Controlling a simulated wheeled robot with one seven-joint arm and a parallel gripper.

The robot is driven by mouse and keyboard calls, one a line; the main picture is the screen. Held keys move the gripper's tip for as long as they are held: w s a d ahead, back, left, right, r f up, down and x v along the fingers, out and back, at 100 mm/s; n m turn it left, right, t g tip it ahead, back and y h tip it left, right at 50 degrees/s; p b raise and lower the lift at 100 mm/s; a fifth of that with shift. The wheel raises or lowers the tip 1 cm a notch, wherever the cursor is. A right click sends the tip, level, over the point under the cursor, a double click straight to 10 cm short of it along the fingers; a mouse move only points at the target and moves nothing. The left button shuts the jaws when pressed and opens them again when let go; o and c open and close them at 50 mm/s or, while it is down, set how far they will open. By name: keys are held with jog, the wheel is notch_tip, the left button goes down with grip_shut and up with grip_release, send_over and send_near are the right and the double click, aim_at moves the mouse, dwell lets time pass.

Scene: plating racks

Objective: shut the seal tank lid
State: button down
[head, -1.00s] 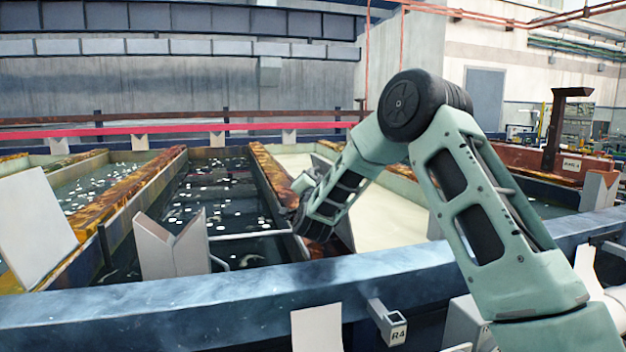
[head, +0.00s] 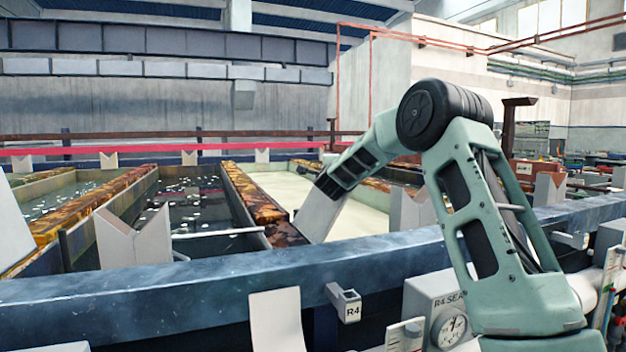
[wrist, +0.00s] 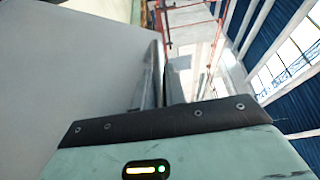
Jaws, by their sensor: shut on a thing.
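The seal tank lid (head: 322,214) looks to be the plain grey panel at the end of my arm in the head view. It stands steeply tilted beside the tank of pale cream liquid (head: 365,213). The panel also fills the left of the wrist view (wrist: 75,65). My gripper (wrist: 162,62) has its fingers close together at the panel's right edge, shut on it. In the head view, the wrist end of my arm meets the panel's top, and the fingertips are hidden there. The lid's hinge is not clear.
A blue-grey rail (head: 200,285) runs across the front. A dark tank with a pale bar over it (head: 215,233) lies left of the cream tank, beyond a rusty divider (head: 252,200). Notched grey posts (head: 133,240) stand along the rail. An R4 tag (head: 350,308) and a dial box (head: 440,305) are in front.

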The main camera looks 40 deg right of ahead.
jog(key=s+d+f+m+g+y+b, duration=0.1)
jog(key=s+d+f+m+y+b, duration=0.2)
jog(key=d+f+m+b, duration=0.5)
jog(key=shift+s+d+f+y+b, duration=0.4)
jog(key=shift+d+f+b, duration=1)
jog(key=shift+d+f, duration=1.3)
jog(key=shift+a+f, duration=0.15)
jog(key=shift+a, duration=0.05)
jog(key=c, duration=1.5)
grip_release()
jog(key=shift+o, duration=0.2)
jog(key=b+v, duration=0.5)
jog(key=v, duration=1.2)
jog(key=shift+a+r+b, duration=0.15)
jog(key=shift+r+b, duration=0.25)
jog(key=shift+r, duration=0.05)
